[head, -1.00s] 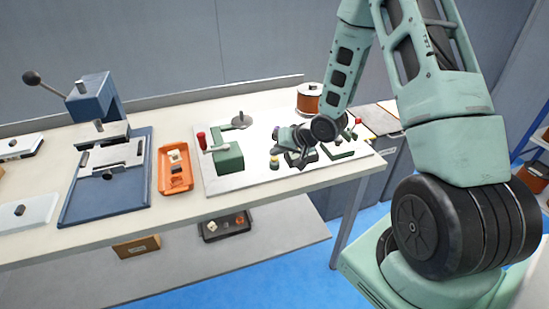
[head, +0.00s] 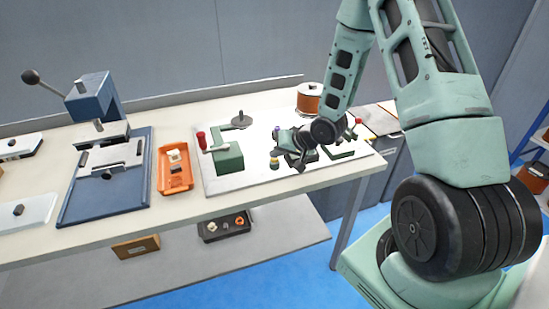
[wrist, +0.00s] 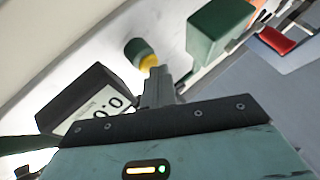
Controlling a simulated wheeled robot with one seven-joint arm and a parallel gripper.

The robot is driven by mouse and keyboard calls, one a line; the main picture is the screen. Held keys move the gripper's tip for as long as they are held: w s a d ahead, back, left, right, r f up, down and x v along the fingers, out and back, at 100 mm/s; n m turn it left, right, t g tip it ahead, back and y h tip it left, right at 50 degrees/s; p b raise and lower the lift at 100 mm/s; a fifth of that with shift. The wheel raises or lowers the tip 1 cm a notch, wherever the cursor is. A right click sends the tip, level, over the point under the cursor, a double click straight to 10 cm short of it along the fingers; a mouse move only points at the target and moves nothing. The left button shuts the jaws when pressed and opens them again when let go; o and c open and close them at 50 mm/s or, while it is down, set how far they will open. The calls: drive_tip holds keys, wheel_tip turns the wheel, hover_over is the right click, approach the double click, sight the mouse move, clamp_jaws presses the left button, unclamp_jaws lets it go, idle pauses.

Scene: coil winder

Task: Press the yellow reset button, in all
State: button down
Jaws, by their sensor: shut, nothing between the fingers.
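The yellow reset button (wrist: 149,62) shows in the wrist view as a yellow cap on a dark green round base, just beyond my fingertips. In the head view the button (head: 274,161) stands near the front of the white base plate, with my gripper (head: 297,165) just to its right. In the wrist view my gripper (wrist: 160,75) is shut and empty, its fingers together. The fingertips overlap the view close to the yellow cap; I cannot tell whether they touch it.
A dark counter box with a digit display (wrist: 88,112) is beside my fingers. A green block (wrist: 218,25) and a red handle (wrist: 275,40) are on the other side. An orange tray (head: 163,180) and a blue press (head: 93,100) stand further left on the bench.

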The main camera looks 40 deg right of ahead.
sight(277, 160)
idle(0.4)
drive_tip(key=shift+r+p, duration=0.9)
drive_tip(key=shift+p, duration=0.1)
drive_tip(key=shift+r, duration=0.1)
wheel_tip(277, 160, up, 5)
drive_tip(key=p, duration=0.5)
idle(0.3)
